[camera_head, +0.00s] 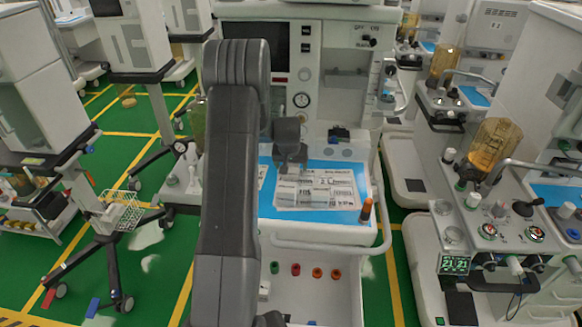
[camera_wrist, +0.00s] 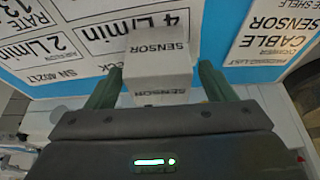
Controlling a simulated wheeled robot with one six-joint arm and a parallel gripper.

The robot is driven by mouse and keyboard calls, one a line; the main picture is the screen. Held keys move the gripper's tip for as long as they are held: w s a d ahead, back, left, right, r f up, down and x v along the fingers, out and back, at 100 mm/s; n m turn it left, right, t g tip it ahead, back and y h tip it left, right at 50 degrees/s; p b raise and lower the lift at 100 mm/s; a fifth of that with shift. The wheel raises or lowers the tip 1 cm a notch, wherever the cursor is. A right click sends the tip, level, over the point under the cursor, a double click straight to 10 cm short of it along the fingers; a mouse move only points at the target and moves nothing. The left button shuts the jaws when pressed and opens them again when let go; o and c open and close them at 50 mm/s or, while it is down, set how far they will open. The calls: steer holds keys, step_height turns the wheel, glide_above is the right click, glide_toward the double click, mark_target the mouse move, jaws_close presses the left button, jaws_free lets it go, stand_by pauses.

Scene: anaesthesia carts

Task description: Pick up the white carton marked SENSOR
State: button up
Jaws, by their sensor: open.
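The white carton marked SENSOR (camera_wrist: 158,62) stands in the middle of the wrist view, with its label on two faces. My gripper (camera_wrist: 158,86) is open, with one dark green finger on each side of the carton. The near part of the carton lies between the fingers; I cannot tell whether either finger touches it. In the head view my gripper (camera_head: 290,160) hangs over the blue work surface (camera_head: 347,215) of the middle cart. There I cannot make out the carton clearly against the printed sheets.
Printed white sheets (camera_head: 318,187) cover much of the blue surface. A small orange-brown bottle (camera_head: 366,210) stands at its right front edge. A white cart with amber bellows (camera_head: 494,145) is on the right. A wire basket (camera_head: 118,212) is on the left. Green floor lies between the carts.

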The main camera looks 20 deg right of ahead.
steer(key=shift+w+d+f, duration=0.15)
steer(key=shift+w+f, duration=0.05)
steer(key=shift+f, duration=0.45)
steer(key=c, duration=1.1)
